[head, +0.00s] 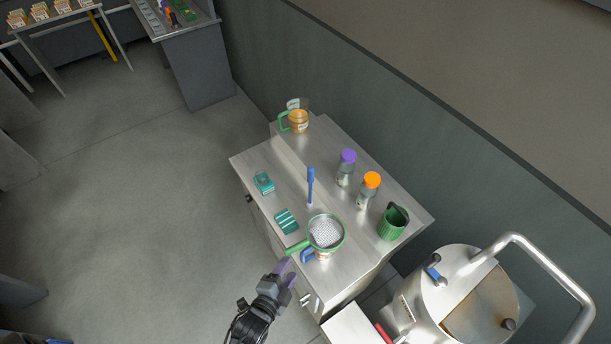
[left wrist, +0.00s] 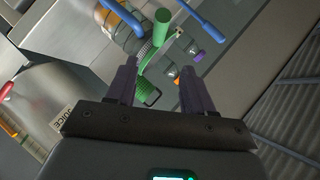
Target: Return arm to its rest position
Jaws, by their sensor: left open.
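My left gripper (head: 283,272) is at the bottom middle of the head view, beside the front edge of the metal cabinet top (head: 262,163). Its purple fingers are apart and empty in the left wrist view (left wrist: 153,88). A strainer with a green handle (head: 325,232) rests on an orange-and-white cup at the near end of the cabinet. The handle points toward my gripper, and in the left wrist view the green handle (left wrist: 162,27) shows beyond the fingers, apart from them. My right gripper is in neither view.
On the cabinet stand a purple-lidded jar (head: 346,168), an orange-lidded jar (head: 368,190), a green mug (head: 392,223), an orange cup (head: 298,121), a blue tool (head: 310,186) and two teal items. A steel extractor (head: 455,300) stands at lower right. Floor at left is clear.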

